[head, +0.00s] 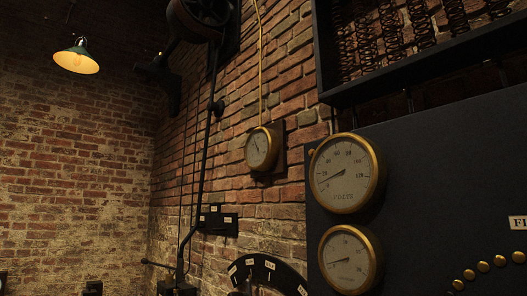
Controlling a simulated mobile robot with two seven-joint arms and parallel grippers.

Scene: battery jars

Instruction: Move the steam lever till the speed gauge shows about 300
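A round brass-rimmed gauge (262,148) hangs on the brick wall with a yellow line running up from it. Its needle points to the upper left; its figures and label are too small to read, so I cannot tell if it is the speed gauge. A dark curved quadrant plate (268,268) with several small white labels shows at the bottom edge. A dark piece, perhaps a lever, shows at its lower left, mostly cut off. I cannot tell which part is the steam lever. Neither of my grippers is in view.
A dark panel (430,170) fills the right side, with a volts gauge (345,172), its needle low, and a second gauge (350,260) below. Several brass studs (484,267) line its lower right. A lamp (77,61) hangs at upper left. A dark rod (206,130) runs down the wall.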

